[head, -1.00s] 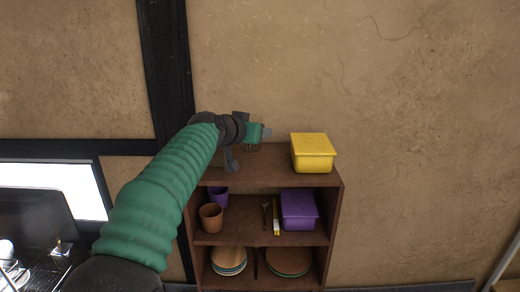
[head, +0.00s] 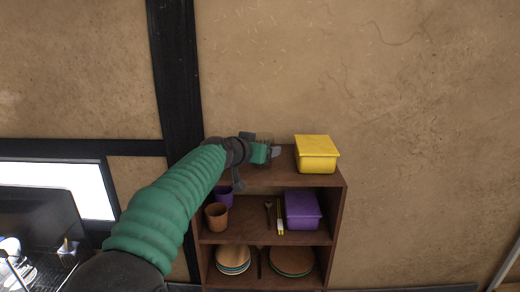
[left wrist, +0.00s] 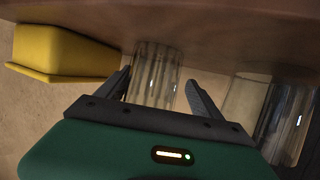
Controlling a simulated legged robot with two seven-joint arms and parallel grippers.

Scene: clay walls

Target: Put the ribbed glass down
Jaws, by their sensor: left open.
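The ribbed glass (left wrist: 155,78) is clear. In the left wrist view it stands between the two fingers of my left gripper (left wrist: 160,88), its far end against the brown shelf top (left wrist: 215,30). The fingers are spread, with a gap at least on the right side. In the head view my left gripper (head: 270,152) is over the top of the brown shelf unit (head: 339,210), left of the yellow box. The glass is hard to make out there behind the gripper. My right gripper is in neither view.
A yellow lidded box (head: 316,154) stands on the shelf top, to the right. More clear glasses (left wrist: 245,100) stand close beside the gripper in the left wrist view. Lower shelves hold cups (head: 216,217), a purple box (head: 302,210) and plates (head: 233,260).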

